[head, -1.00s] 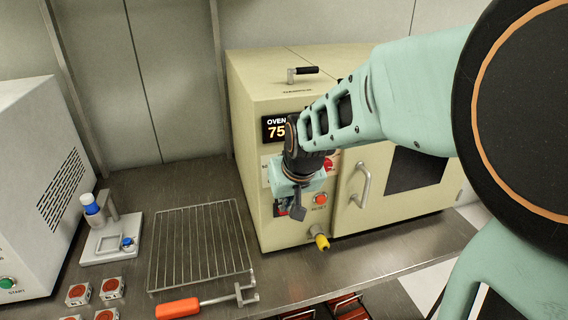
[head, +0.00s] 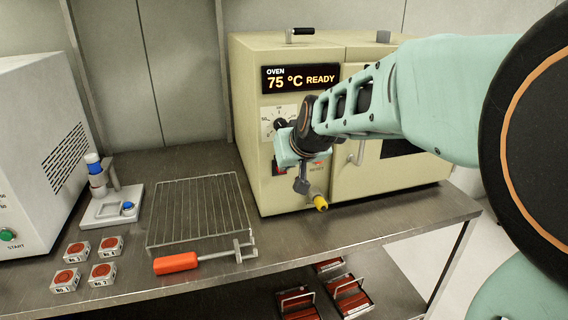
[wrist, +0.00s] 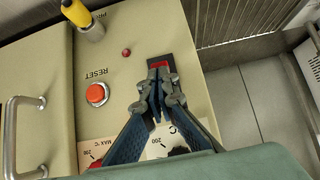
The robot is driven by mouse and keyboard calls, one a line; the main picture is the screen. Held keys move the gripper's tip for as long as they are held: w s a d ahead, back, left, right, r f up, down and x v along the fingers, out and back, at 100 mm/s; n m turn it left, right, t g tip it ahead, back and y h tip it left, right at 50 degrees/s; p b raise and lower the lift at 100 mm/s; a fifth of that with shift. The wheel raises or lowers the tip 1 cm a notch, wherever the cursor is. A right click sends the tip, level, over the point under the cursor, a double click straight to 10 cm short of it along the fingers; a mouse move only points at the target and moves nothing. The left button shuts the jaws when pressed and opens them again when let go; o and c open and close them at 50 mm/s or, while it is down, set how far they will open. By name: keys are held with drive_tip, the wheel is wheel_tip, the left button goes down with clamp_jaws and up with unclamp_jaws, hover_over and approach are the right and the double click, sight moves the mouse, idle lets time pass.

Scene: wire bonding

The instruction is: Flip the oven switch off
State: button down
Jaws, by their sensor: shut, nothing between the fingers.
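The oven (head: 264,120) is a cream box whose display reads 75 °C READY. Its switch (head: 279,168) is a red rocker in a black housing low on the front panel, partly hidden by my gripper in the head view. In the wrist view the switch (wrist: 182,66) lies just beyond my fingertips, which cover part of it. My gripper (head: 302,186) is shut and empty, pointing at the panel; its closed fingertips also show in the wrist view (wrist: 158,72). I cannot tell whether they touch the switch, or which way it is set.
A red RESET button (wrist: 97,94), a small red lamp (wrist: 126,53) and a yellow-tipped fitting (head: 320,202) are near the switch. The oven door handle (wrist: 22,135) is close by. A wire rack (head: 200,210) and an orange-handled tool (head: 177,263) lie on the bench to the left.

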drive_tip(key=shift+s+f+t+b, duration=0.15)
drive_tip(key=shift+f+t+b, duration=0.25)
drive_tip(key=shift+b, duration=0.85)
drive_tip(key=shift+s+d+f+b, duration=0.15)
drive_tip(key=shift+f+b, duration=0.2)
drive_tip(key=shift+b, duration=0.4)
drive_tip(key=shift+s+f+b, duration=0.15)
drive_tip(key=shift+f+b, duration=0.2)
drive_tip(key=shift+b, duration=0.35)
drive_tip(key=shift+w+a+r+p, duration=0.2)
drive_tip(key=shift+w+r+p, duration=0.15)
drive_tip(key=shift+w, duration=0.35)
